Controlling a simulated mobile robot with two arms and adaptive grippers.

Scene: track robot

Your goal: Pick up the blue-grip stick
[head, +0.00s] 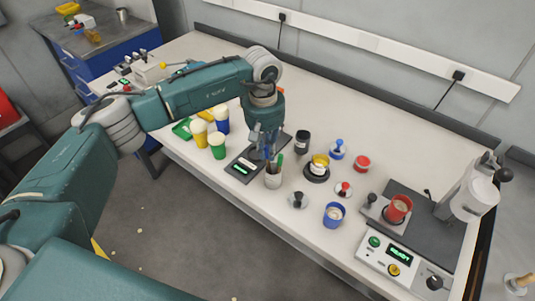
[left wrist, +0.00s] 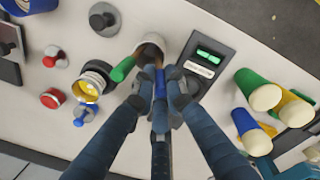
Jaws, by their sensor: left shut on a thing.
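My left gripper (head: 266,153) is above a pale cup (head: 272,181) near the front edge of the table. In the left wrist view its fingers close from both sides on the blue-grip stick (left wrist: 160,84). The stick's brown shaft runs down toward the mouth of the cup (left wrist: 151,46); whether its tip is still inside I cannot tell. A green-grip stick (left wrist: 122,69) leans out of the same cup, apart from the fingers; it also shows in the head view (head: 280,160). My right gripper is not in view.
A dark scale (head: 243,167) lies left of the cup. Green, yellow and blue cups (head: 217,147) stand farther left. A dark jar (head: 302,140), a yellow-topped jar (head: 319,164), knobbed weights (head: 298,200) and a blue cup (head: 333,214) stand to the right.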

